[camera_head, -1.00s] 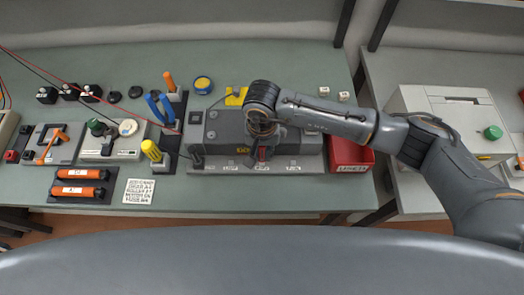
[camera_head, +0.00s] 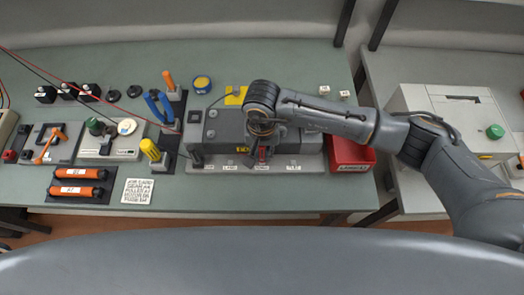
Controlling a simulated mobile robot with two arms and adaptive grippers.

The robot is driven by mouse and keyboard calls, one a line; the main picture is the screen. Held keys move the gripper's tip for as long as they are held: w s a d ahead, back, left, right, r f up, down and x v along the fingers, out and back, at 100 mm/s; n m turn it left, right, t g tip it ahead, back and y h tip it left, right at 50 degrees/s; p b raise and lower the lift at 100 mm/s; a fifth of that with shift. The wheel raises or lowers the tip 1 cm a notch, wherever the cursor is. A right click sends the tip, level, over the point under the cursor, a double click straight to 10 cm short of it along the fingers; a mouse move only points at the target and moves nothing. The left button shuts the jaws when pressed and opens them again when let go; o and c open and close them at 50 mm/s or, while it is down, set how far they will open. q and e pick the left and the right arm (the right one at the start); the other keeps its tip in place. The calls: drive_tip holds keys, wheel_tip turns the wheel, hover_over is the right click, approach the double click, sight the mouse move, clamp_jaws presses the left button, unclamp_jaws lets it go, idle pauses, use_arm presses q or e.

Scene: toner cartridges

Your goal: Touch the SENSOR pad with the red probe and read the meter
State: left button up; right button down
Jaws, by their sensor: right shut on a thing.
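My right gripper (camera_head: 262,158) points down over the front of a grey machine (camera_head: 222,128) and is shut on a small red piece, which looks like the red probe (camera_head: 262,154). Its tip is close to the machine's pale front ledge (camera_head: 212,168); I cannot tell whether it touches. Several small labelled pads run along this ledge, too small to read, so I cannot tell which is SENSOR. A pale case (camera_head: 4,127), cut off at the left edge, may be the meter; no reading shows. My left gripper is out of view.
A red bin (camera_head: 350,154) stands right of the machine. To its left are a yellow-handled tool (camera_head: 151,150), blue pliers (camera_head: 155,106) and orange cartridges (camera_head: 80,173). Thin red and black wires cross the upper left. A white box machine (camera_head: 450,115) stands on the right table.

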drive_tip(key=shift+f+b, duration=0.35)
drive_tip(key=shift+b, duration=0.1)
idle(0.3)
drive_tip(key=shift+s+b, duration=0.1)
drive_tip(key=shift+b, duration=0.4)
idle(1.0)
wheel_tip(320, 180, up, 2)
drive_tip(key=shift+p, duration=0.4)
drive_tip(key=shift+r+p, duration=0.65)
drive_tip(key=shift+r, duration=1.85)
